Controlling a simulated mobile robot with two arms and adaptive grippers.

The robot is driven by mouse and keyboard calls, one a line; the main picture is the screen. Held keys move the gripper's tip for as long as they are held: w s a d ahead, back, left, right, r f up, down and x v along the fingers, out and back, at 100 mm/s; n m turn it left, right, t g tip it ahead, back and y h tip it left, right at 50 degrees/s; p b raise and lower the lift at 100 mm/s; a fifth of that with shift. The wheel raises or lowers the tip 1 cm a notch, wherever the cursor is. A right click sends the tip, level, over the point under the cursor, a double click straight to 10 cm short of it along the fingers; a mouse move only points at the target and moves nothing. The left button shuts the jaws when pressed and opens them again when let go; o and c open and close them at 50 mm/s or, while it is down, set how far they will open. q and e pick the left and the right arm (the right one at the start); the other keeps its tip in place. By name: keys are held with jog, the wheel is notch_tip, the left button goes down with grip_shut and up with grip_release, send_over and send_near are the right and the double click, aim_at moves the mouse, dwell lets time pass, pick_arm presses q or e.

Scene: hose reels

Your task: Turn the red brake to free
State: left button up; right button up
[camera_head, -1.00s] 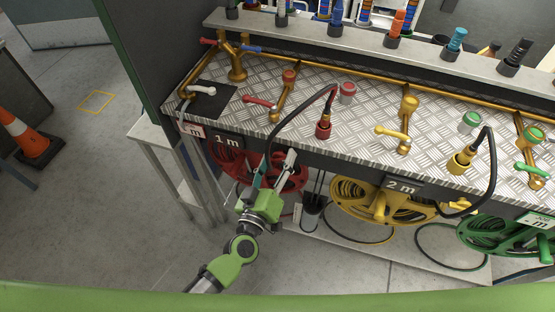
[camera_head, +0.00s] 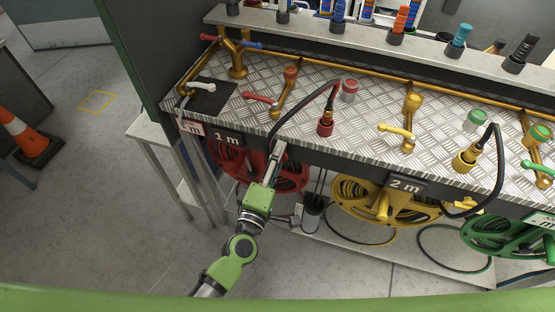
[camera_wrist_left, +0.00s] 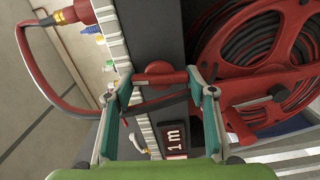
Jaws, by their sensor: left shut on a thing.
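The red brake (camera_wrist_left: 162,79) is a short red bar with a rounded knob at the front edge of the bench, beside the red reel. In the left wrist view it lies across between my fingertips. My left gripper (camera_head: 277,152) is at the bench's front edge in the head view, over the red reel (camera_head: 226,160). In the left wrist view the left gripper (camera_wrist_left: 160,86) is shut on the red brake, one finger at each end. In the head view my fingers hide the brake. The right gripper is not in view.
A black hose with a red fitting (camera_head: 325,124) arches above the gripper. The "1 m" sign (camera_head: 227,138) is just left of it. The floor at left is free around the orange cone (camera_head: 28,138).

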pick_arm(q)
jog(key=shift+n, duration=0.5)
jog(key=o, duration=1.1)
jog(key=shift+s, duration=0.1)
jog(key=v, duration=1.2)
